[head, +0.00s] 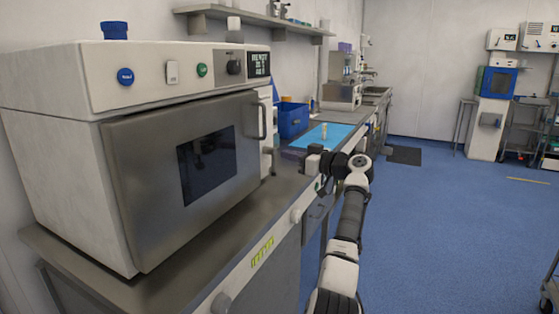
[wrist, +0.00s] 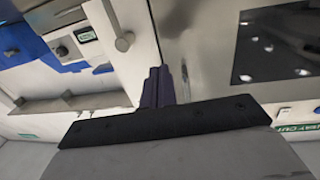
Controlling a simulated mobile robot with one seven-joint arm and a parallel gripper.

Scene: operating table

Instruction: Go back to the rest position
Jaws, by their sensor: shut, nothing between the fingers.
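My gripper (head: 314,160) is at the end of my arm, raised by the front edge of the counter, to the right of the large white and steel oven. In the wrist view the fingers of my gripper (wrist: 158,84) are together, with nothing between them. In the head view the fingertips are small and partly merge with the dark parts of the wrist. My arm reaches up from the bottom of the head view and bends left at the wrist.
The oven (head: 150,170) stands on the steel counter (head: 235,225), its door shut. Beyond my gripper are a blue mat (head: 335,133) with a small pale upright object (head: 324,130) and a blue bin (head: 292,118). A wall shelf (head: 250,17) hangs above. The blue floor at right is open.

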